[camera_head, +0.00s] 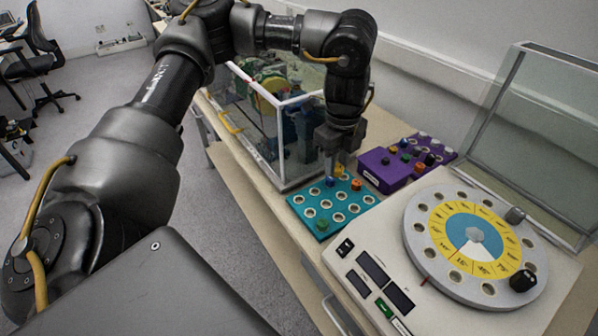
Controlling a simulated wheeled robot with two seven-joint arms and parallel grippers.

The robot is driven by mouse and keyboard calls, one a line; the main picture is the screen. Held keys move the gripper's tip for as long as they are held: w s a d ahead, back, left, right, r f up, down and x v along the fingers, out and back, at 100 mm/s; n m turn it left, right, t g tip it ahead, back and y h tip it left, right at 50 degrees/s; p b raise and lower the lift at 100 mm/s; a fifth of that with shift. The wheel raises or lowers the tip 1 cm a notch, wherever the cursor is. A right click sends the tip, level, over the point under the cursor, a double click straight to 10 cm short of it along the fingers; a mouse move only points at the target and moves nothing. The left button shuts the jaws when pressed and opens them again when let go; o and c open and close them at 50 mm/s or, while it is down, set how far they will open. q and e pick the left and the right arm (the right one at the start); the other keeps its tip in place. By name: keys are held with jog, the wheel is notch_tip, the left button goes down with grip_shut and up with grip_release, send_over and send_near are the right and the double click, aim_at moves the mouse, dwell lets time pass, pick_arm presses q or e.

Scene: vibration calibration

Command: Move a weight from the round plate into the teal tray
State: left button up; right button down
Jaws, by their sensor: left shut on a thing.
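The teal tray (345,217) lies flat on the table with several round holes. A green weight (322,226), a blue weight (330,182) and an orange weight (356,184) are on it. My left gripper (337,158) points down over the tray's far part. It is shut on a small yellowish weight (339,170), partly hidden by the fingers; I cannot tell whether it touches the tray. The round plate (420,240) sits on the white machine, with a grey weight (515,215) and a black weight (522,280) at its rim. My right gripper is not in view.
A purple box (385,175) with several weights stands right of the tray, behind the machine. A glass case (270,135) stands left of my gripper. A raised clear cover (530,140) stands behind the round plate. The machine's front panel (375,285) has displays and switches.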

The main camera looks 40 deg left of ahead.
pick_arm(q)
jog(key=a+f+m+b, duration=0.1)
jog(key=a+f+m, duration=0.4)
jog(key=m, duration=0.7)
jog(key=a+f+m, duration=0.6)
jog(key=m, duration=0.7)
jog(key=shift+w+a+f+b, duration=0.25)
jog(key=shift+w+a+b, duration=0.1)
jog(key=shift+w+a, duration=0.05)
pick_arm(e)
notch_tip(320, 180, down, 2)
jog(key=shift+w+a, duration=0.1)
